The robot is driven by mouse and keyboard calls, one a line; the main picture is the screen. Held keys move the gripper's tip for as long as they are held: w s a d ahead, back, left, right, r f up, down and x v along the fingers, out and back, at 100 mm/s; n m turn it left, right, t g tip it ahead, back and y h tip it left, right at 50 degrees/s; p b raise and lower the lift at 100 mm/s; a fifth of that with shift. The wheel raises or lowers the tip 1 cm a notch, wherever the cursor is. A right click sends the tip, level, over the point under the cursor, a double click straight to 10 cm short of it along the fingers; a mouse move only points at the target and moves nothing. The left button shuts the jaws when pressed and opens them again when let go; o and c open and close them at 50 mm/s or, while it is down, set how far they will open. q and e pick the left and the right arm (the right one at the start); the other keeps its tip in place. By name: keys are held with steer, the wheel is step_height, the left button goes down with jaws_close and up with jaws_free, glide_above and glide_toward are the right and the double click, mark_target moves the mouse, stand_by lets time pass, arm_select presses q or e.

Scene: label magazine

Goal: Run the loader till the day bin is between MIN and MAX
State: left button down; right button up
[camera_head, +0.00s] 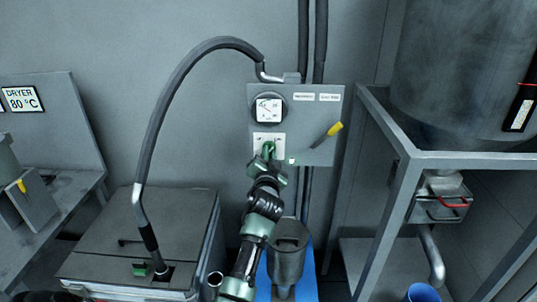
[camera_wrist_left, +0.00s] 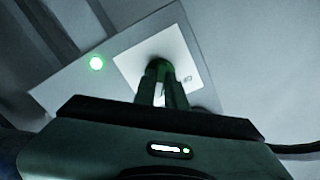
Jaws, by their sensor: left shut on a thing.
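A grey control panel (camera_head: 317,112) on the wall carries a round dial (camera_head: 267,108), a white switch plate (camera_head: 277,140) and a yellow-handled lever (camera_head: 329,134). My left gripper (camera_head: 268,152) is shut on a green switch knob on that plate. The left wrist view shows its fingers (camera_wrist_left: 164,82) closed at the knob, over the white plate (camera_wrist_left: 183,50). A green lamp (camera_wrist_left: 97,63) glows beside the plate. A big grey cylindrical bin (camera_head: 455,60), probably the day bin, stands upper right. A dark strip with a white label (camera_head: 521,115) is on its side; MIN and MAX are unreadable. My right gripper is out of view.
A dark canister (camera_head: 289,252) stands on a blue base. A dryer sign (camera_head: 20,99) hangs left.

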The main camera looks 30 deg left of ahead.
arm_select(q)
steer(key=shift+m, duration=1)
steer(key=c, duration=1.5)
jaws_free()
steer(key=shift+o, duration=0.2)
steer(key=b+v, duration=0.1)
steer(key=v, duration=0.6)
steer(key=shift+s+d, duration=0.2)
steer(key=shift+s, duration=0.15)
